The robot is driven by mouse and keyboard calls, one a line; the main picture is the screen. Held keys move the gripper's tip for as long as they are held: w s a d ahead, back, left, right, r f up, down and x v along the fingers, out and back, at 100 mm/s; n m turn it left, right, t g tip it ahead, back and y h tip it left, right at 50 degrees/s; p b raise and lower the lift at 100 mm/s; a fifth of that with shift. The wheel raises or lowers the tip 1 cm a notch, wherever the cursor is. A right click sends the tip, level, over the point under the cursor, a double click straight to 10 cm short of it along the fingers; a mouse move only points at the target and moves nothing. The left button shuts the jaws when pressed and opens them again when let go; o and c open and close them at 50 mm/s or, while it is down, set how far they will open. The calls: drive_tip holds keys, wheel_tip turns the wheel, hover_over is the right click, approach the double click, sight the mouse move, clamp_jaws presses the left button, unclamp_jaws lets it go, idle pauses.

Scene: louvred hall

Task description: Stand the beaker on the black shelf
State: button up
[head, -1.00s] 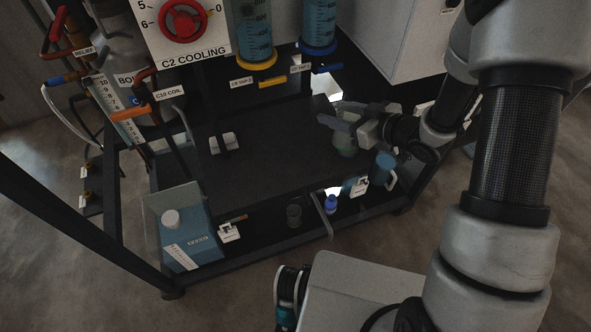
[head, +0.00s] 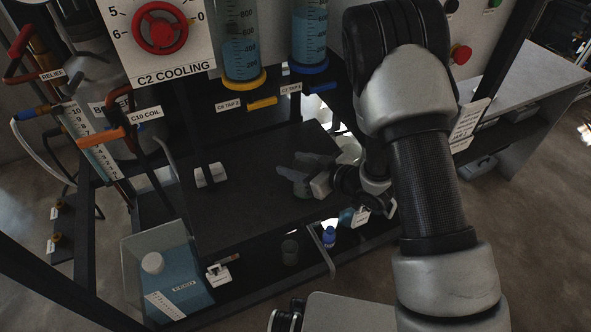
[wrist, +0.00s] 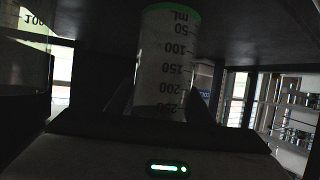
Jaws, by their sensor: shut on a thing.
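The clear beaker (head: 303,188) is held in my gripper (head: 291,164) over the right part of the black shelf (head: 228,208). In the wrist view the beaker (wrist: 165,65) shows its mL scale upside down, with a green-edged end at the picture's top, near a dark surface. My gripper's fingers are shut around it; they partly hide it in the head view. The beaker looks roughly upright. I cannot tell whether its base touches the shelf.
A white clip-like block (head: 210,175) sits on the shelf's left part. Blue-filled cylinders (head: 240,45) and tap handles (head: 262,103) stand behind. A lower level holds a blue container (head: 170,283) and a small blue bottle (head: 329,237). The shelf's middle is clear.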

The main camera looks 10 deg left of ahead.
drive_tip(key=shift+f, duration=0.55)
drive_tip(key=shift+f, duration=0.2)
drive_tip(key=o, duration=1.2)
drive_tip(key=shift+o, duration=0.2)
drive_tip(key=shift+r, duration=0.1)
drive_tip(key=shift+r, duration=0.25)
drive_tip(key=p+v, duration=0.2)
drive_tip(key=v, duration=0.9)
drive_tip(key=shift+s+d, duration=0.15)
drive_tip(key=shift+d, duration=0.25)
